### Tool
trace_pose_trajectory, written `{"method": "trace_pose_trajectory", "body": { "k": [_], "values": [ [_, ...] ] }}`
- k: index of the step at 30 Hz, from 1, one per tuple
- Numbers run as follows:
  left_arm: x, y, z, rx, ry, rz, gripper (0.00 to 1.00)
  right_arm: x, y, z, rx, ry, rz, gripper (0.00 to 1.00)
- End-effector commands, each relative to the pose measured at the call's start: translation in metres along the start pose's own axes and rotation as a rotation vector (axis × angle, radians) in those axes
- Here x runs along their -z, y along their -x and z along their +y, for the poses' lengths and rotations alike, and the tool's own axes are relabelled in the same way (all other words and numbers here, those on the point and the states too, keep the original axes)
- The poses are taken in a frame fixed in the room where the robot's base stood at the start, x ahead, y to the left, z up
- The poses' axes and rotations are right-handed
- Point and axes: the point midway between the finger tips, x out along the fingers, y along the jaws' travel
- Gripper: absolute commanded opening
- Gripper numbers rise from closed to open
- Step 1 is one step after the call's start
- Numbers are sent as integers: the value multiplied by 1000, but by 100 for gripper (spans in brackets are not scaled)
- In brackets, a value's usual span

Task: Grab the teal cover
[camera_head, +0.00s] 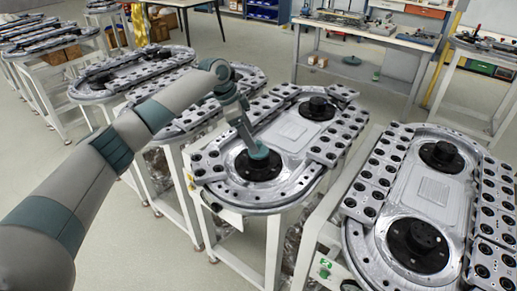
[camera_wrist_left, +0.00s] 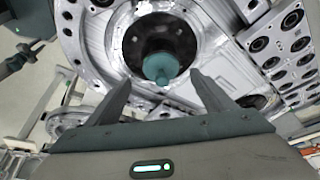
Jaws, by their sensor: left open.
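The teal cover (camera_head: 258,151) is on the black round hub (camera_head: 258,168) at the near end of the middle ring track (camera_head: 222,190). In the left wrist view the teal cover (camera_wrist_left: 160,66) shows as a rounded knob at the centre of the black hub (camera_wrist_left: 133,40). My left gripper (camera_head: 248,136) reaches down over this hub. In the wrist view its two fingers (camera_wrist_left: 160,80) are spread, with the cover just beyond and between the tips. No finger contact with the cover shows. My right gripper is out of view.
A second ring track (camera_head: 430,200) stands close on the right, and another (camera_head: 180,95) stands behind my left arm. Blocks with black round inserts line the track edges. A workbench (camera_head: 365,45) is at the back. Open floor lies at lower left.

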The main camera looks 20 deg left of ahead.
Motion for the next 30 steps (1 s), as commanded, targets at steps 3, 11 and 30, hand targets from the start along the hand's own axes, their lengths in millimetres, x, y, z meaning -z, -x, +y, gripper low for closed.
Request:
{"method": "trace_pose_trajectory", "body": {
  "k": [3, 11, 30],
  "values": [
    [2, -11, -1, -2, 2, -1, 76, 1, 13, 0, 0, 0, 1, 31],
    [1, -40, -2, 0, 1, -1, 76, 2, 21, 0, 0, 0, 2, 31],
    [1, -41, -2, 1, 0, 0, 42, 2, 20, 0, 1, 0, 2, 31]
  ]
}}
